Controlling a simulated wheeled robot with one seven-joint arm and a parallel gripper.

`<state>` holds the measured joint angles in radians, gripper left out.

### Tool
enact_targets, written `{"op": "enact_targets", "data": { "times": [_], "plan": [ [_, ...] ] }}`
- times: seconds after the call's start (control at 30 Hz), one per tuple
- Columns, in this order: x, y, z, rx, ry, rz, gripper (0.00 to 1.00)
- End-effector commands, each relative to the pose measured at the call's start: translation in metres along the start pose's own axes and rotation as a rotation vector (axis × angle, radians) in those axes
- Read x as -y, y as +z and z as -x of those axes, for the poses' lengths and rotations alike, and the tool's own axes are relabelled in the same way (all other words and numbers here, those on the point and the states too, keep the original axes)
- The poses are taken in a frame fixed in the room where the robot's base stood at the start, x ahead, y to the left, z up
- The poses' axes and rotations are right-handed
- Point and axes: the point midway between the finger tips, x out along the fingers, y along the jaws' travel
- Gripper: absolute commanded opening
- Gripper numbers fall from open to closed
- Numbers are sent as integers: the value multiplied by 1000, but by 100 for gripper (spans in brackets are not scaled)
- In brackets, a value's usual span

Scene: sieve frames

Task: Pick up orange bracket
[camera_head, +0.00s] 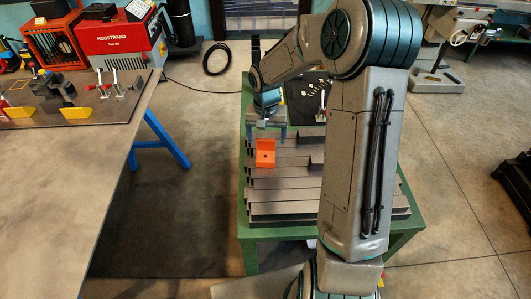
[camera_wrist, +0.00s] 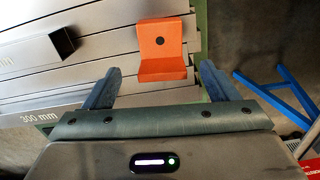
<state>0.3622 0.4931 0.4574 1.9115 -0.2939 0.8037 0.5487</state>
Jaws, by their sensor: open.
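The orange bracket (camera_head: 265,153) is an L-shaped piece with a dark round hole. It stands on the slatted grey top of the green table, left of my arm in the head view. In the wrist view the orange bracket (camera_wrist: 163,55) lies ahead of my gripper (camera_wrist: 158,78), roughly centred between the two fingers and mostly beyond their tips. My gripper is open and empty, its fingers wide apart. In the head view my gripper (camera_head: 267,125) is above the table, behind the bracket; its fingertips are small there.
The green table (camera_head: 325,231) carries grey steel bars and a dark square tube (camera_wrist: 62,43) left of the bracket in the wrist view. A large workbench (camera_head: 60,210) with clamps and a blue trestle (camera_head: 163,145) stands at left. Open floor lies between.

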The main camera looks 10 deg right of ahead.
Motion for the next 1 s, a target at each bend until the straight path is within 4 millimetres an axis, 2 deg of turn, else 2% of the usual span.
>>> {"op": "enact_targets", "data": {
  "times": [0.1,0.33,0.63,0.97,1.0],
  "plan": [
    [0,0,-14,1,1,0,80],
    [0,2,-29,3,1,1,80],
    [2,6,-66,1,0,2,80],
    [2,5,-73,-1,0,1,80],
    [2,5,-73,-1,0,1,72]
  ]
}}
